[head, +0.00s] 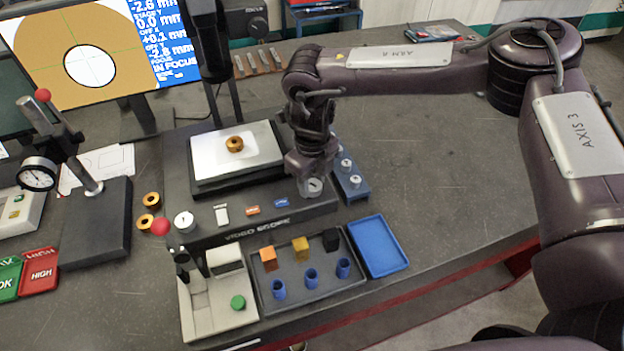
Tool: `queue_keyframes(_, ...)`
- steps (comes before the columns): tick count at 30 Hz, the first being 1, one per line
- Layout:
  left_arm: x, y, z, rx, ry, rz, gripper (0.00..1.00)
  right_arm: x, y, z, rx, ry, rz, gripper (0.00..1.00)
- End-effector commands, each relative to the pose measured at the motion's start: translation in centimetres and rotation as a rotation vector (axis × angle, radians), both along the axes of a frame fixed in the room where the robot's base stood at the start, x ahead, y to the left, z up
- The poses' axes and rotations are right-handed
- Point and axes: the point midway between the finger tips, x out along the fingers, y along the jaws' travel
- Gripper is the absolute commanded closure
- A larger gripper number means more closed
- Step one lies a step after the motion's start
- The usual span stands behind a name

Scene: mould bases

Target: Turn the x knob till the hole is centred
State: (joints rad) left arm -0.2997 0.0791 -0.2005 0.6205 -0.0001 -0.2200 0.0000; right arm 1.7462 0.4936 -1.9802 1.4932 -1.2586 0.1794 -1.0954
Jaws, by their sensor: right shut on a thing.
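My right gripper (312,170) points down at the right front of the video scope base (255,217) and is shut on a round silver knob (313,188). Its fingers hide part of that knob. A similar round knob (184,222) stands at the left front of the base. A brass ring (235,144) lies on the white stage plate (213,160). The monitor (30,45) shows the ring's white hole (90,66) with crosshair lines over it. Beside it a blue readout gives about +0.1 mm for one offset and "IN FOCUS"; some digits are unclear. My left gripper is out of view.
A blue block with silver pegs (352,184) stands close right of my right gripper. A dark tray (262,297) with blocks and blue cups and an empty blue tray (376,246) lie in front. A dial gauge stand (95,225) is at left. The right tabletop is clear.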

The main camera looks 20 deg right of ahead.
Motion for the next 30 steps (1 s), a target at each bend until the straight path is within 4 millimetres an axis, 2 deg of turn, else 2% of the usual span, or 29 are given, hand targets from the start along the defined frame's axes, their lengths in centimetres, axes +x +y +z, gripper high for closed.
queue_keyframes(6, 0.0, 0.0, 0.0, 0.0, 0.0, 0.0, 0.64, 0.2, 0.0, 0.2, 0.001, -0.005, -0.003, 0.87)
queue_keyframes(7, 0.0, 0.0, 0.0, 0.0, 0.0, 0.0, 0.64, 0.2, 0.0, 0.2, 0.001, -0.005, -0.003, 0.63)
queue_keyframes(12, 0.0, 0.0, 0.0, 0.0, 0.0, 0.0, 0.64, 0.1, 0.0, 0.2, 0.001, -0.004, -0.002, 0.43)
queue_keyframes(22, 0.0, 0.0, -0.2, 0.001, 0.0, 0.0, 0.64, 0.1, 0.0, 0.4, 0.001, -0.004, -0.002, 0.43)
queue_keyframes(26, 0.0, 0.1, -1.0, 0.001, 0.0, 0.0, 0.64, 0.2, 0.0, 2.0, 0.003, -0.006, -0.002, 0.43)
queue_keyframes(30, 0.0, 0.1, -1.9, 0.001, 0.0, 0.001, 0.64, 0.2, 0.0, 4.5, 0.003, -0.007, -0.002, 0.43)
